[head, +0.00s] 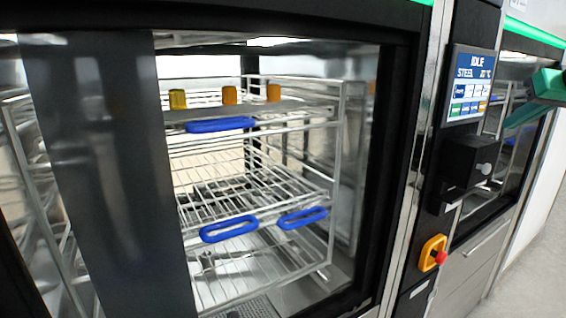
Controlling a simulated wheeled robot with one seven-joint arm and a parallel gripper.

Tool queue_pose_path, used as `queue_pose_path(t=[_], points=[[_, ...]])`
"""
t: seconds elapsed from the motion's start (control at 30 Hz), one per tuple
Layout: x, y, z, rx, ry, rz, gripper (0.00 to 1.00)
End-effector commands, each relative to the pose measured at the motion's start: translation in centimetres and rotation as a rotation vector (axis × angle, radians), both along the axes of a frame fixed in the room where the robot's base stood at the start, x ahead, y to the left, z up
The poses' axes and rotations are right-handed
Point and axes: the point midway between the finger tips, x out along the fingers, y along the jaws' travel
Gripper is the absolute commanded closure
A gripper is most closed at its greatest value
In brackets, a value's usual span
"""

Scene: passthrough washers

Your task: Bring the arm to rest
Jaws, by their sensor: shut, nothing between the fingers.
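A green block (547,85) with a darker face juts in at the right edge, in front of the right-hand glass. A flat teal piece (525,112) shows just below it.
A glass-fronted washer fills the left and middle. Inside is a wire rack (245,185) with blue handles (229,229) and several yellow-orange pieces (229,95) on top. A control screen (470,85), black box (470,165) and red emergency button (440,257) line the column. Floor (535,265) shows lower right.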

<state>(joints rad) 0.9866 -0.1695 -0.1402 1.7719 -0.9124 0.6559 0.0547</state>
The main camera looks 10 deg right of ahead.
Motion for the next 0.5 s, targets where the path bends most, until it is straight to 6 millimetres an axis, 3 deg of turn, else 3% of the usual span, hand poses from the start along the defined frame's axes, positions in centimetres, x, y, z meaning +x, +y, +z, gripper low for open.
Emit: queue_pose_path(t=[0.03,0.2,0.37,0.5], points=[[-0.7,2.1,-0.9,0.038,0.012,-0.032,1.0],[-3.6,6.1,-4.7,0.159,0.056,-0.162,1.0],[-6.3,8.9,-7.8,0.244,0.093,-0.255,1.0],[-7.6,10.6,-12.4,0.275,0.202,-0.265,1.0]])
